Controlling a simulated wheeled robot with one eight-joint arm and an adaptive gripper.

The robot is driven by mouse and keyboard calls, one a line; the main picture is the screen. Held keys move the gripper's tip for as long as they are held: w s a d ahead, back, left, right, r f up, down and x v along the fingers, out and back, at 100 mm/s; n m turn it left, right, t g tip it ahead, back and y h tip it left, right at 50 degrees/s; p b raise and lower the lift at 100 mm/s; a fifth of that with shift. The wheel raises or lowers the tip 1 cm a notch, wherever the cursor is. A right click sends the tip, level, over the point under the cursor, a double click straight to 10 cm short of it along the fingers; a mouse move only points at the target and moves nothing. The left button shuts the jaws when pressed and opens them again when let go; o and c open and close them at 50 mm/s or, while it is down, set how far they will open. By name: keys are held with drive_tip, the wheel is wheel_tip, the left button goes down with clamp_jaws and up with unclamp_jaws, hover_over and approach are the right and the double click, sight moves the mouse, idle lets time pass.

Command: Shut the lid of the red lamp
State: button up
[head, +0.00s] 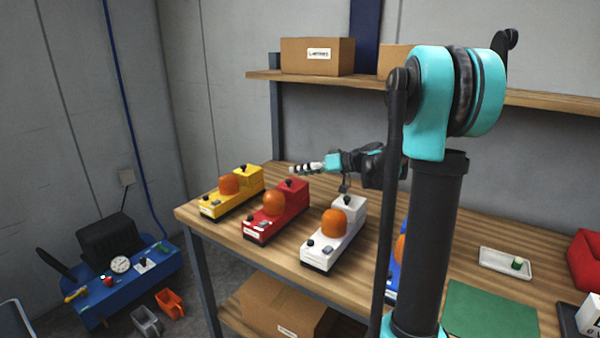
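The red lamp (290,215) stands on the wooden workbench (215,222), between a yellow lamp (215,206) and a white lamp (322,258). It has an orange dome in its middle and a raised red box with a black knob at its back end. Whether its lid is open or shut is too small to tell. My gripper (300,169) points left, above and behind the back end of the red lamp, apart from it as far as I can see. Its fingers look narrow from this side, and their opening cannot be made out.
A blue lamp (396,275) is mostly hidden behind my arm. A green mat (480,315), a white tray (492,268) and a red bin (588,258) are on the right. A shelf (265,76) with cardboard boxes runs above. A blue case (130,293) stands at lower left.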

drive_tip(key=v, duration=1.1)
drive_tip(key=shift+d, duration=0.2)
drive_tip(key=shift+s+r, duration=0.1)
drive_tip(key=shift+s, duration=0.15)
